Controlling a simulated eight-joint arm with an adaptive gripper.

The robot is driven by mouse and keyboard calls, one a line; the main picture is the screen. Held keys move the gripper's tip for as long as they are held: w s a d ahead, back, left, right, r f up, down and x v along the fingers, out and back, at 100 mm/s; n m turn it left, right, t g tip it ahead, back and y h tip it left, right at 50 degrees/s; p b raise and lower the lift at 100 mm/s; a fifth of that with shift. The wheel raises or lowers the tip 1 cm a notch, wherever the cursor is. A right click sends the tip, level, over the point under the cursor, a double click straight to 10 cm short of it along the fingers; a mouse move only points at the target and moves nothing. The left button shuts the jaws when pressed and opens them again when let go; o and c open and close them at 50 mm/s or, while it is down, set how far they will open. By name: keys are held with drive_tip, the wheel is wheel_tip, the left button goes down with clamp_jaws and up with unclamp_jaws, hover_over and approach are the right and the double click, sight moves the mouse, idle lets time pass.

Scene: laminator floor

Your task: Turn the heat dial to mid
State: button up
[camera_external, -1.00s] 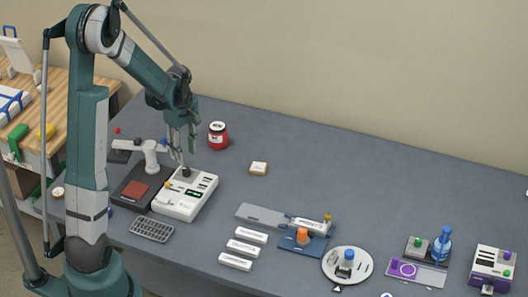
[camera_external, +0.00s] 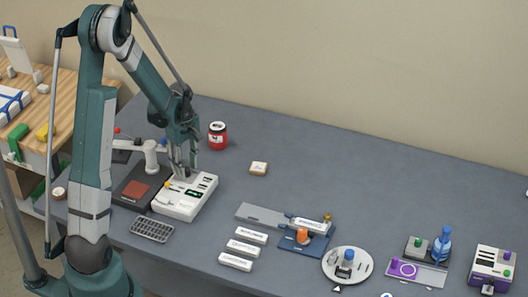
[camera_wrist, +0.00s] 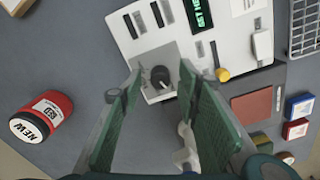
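The heat dial appears to be the black round knob (camera_wrist: 160,77) on a grey square panel of the white machine (camera_wrist: 205,45). My gripper (camera_wrist: 161,72) is open, with one green finger on each side of the knob and gaps between them and it. In the external view the white machine (camera_external: 183,207) stands at the left of the table, and my gripper (camera_external: 184,170) is low over its back end and hides the knob. I cannot read the dial's setting or any mark for mid.
A yellow knob (camera_wrist: 223,75), a green display (camera_wrist: 204,20) and several slots share the machine's top.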

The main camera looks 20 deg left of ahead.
drive_tip(key=shift+f, duration=0.55)
drive_tip(key=c, duration=0.9)
